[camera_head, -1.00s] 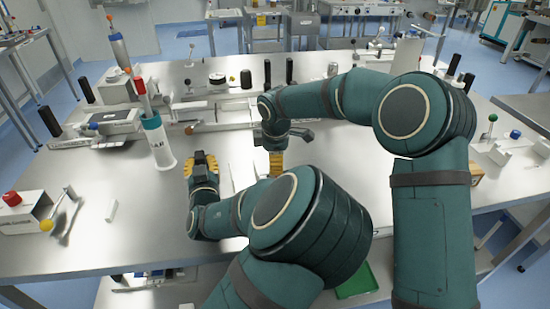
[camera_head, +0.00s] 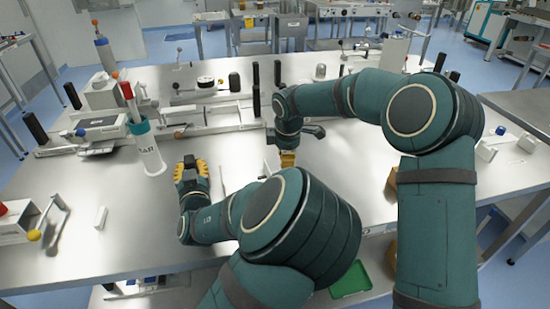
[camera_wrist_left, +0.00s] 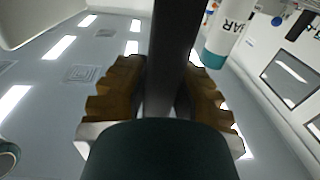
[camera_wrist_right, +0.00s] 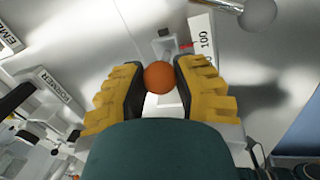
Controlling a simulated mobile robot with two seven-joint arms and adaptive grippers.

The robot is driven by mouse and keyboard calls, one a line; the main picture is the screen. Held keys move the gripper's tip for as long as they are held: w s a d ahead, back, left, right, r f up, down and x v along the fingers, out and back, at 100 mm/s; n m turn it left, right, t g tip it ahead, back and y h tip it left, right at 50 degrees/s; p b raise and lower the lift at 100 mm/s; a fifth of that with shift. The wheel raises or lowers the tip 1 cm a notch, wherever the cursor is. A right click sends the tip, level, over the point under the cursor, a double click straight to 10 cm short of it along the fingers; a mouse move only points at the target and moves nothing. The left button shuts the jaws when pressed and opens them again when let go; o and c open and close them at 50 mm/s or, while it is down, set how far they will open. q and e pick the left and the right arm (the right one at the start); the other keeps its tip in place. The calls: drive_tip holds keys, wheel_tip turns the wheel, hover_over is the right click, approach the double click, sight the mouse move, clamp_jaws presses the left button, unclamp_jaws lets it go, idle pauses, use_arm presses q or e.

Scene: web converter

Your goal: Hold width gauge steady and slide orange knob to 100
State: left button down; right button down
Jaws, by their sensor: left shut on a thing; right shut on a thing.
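The orange knob (camera_wrist_right: 160,77) sits between the two yellow-and-black fingers of my right gripper (camera_wrist_right: 159,82), which is shut on it. A white scale strip marked 100 (camera_wrist_right: 203,42) is just beyond the knob, with a small red mark beside it. In the head view my right gripper (camera_head: 287,158) is over the middle of the table, and the knob is hidden there. My left gripper (camera_head: 190,170) is to its left, shut on a dark grey bar (camera_wrist_left: 176,60). I cannot tell for sure whether this bar is the width gauge's body.
Another orange ball (camera_head: 178,135) is on a rail behind. A box with a red button (camera_head: 12,220) is at the left edge.

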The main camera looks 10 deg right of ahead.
use_arm(q)
drive_tip(key=shift+s+a+f, duration=0.15)
drive_tip(key=shift+f, duration=0.35)
use_arm(e)
drive_tip(key=shift+d+f, duration=0.1)
drive_tip(key=shift+d, duration=0.25)
drive_tip(key=c, duration=1)
unclamp_jaws()
drive_tip(key=o, duration=0.4)
drive_tip(key=shift+d, duration=0.1)
drive_tip(key=shift+c, duration=0.2)
drive_tip(key=shift+a, duration=0.2)
drive_tip(key=shift+s+r, duration=0.1)
drive_tip(key=shift+r, duration=0.35)
wheel_tip(320, 180, up, 11)
drive_tip(key=s, duration=0.2)
drive_tip(key=shift+s, duration=0.2)
use_arm(q)
drive_tip(key=shift+r, duration=0.45)
use_arm(e)
drive_tip(key=shift+w+a, duration=0.1)
